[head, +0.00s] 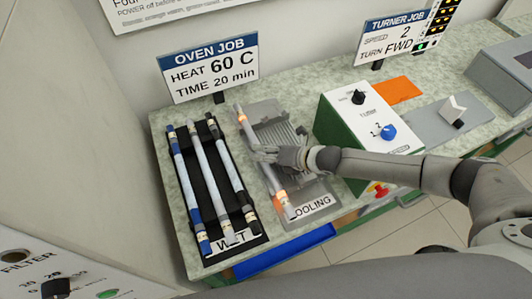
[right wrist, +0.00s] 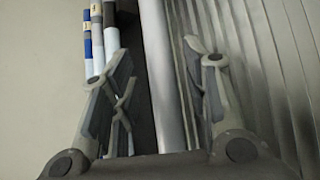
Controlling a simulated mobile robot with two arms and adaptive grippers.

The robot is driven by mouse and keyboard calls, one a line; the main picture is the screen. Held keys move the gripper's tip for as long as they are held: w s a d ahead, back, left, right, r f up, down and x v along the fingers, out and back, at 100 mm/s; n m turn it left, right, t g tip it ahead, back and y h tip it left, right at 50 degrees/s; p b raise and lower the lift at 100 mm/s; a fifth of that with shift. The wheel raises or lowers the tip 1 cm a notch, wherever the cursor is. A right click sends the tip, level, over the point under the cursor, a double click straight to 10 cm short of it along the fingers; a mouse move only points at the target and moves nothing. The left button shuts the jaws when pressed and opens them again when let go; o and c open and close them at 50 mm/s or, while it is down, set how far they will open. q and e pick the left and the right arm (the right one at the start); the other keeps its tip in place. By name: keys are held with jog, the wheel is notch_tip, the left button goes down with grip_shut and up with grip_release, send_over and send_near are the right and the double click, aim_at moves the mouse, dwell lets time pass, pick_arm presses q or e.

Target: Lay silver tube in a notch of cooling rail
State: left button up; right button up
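A pale silver tube (head: 249,128) with glowing orange ends lies lengthwise along the left side of the grey cooling rail (head: 314,198). My right gripper (head: 262,152) is at the tube's middle and hides part of it. In the right wrist view the tube (right wrist: 161,60) runs between the two spread fingers (right wrist: 158,62), with a gap visible at the left finger. The right finger looks close to the tube; I cannot tell if it touches. Whether the tube sits in a notch is unclear. My left gripper is not in view.
A black WET rack (head: 262,240) with several blue-, grey- and black-ended rods stands left of the rail. An oven sign (head: 210,68) stands behind. A blue bin (head: 285,250) is below the front edge.

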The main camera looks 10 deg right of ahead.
jog(key=shift+r, duration=0.2)
jog(key=shift+s+d+r, duration=0.1)
jog(key=shift+s+d, duration=0.15)
jog(key=shift+d, duration=0.1)
jog(key=b+v, duration=0.1)
jog(key=v, duration=1)
jog(key=shift+r, duration=0.1)
jog(key=shift+s, duration=0.1)
